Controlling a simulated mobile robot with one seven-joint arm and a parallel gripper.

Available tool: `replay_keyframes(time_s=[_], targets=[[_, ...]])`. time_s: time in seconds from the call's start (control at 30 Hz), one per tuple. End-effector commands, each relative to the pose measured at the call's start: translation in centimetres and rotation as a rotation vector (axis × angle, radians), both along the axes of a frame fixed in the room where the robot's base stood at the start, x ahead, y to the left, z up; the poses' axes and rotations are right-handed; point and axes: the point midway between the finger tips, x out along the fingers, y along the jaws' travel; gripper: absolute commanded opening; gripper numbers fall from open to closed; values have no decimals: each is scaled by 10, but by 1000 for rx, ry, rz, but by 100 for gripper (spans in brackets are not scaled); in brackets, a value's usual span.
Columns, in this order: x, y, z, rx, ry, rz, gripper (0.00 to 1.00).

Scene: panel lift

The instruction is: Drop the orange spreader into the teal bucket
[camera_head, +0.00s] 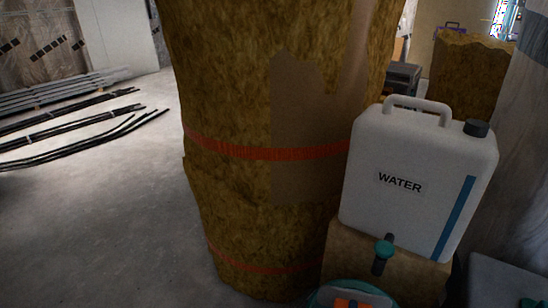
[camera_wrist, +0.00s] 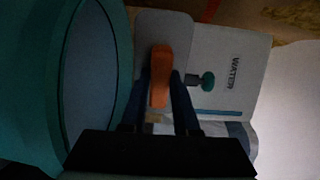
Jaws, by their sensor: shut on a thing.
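In the wrist view the orange spreader (camera_wrist: 160,70) sits between the two dark fingers of my gripper (camera_wrist: 161,82), which is shut on it. The teal bucket (camera_wrist: 122,70) fills the left side of that view, its rim curving beside the fingers and its inside looking grey-blue. The spreader appears just to the right of the rim there. In the head view a round teal rim (camera_head: 322,295) with a pale inside shows at the bottom edge. An orange patch (camera_head: 355,303) shows over it, mostly cut off. My gripper is not clearly visible there.
A white water canister (camera_head: 420,175) with a teal tap (camera_head: 384,248) stands on a tan block just behind the rim; it also shows in the wrist view (camera_wrist: 232,75). A large brown insulation roll (camera_head: 235,200) stands to its left. Open floor (camera_head: 90,220) lies far left.

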Motion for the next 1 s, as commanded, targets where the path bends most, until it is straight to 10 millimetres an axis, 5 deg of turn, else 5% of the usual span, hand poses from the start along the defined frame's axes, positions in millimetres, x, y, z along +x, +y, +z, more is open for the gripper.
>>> replay_keyframes(time_s=[0.1, 0.43, 0.47, 0.63, 1.0], targets=[[0, 0, -15, 0, -2, 0, 0], [0, 0, -16, 0, -2, 0, 0], [0, 0, -16, 0, -2, 0, 33], [0, 0, -16, 0, -2, 0, 63], [-9, 2, -16, -1, 1, 0, 64]])
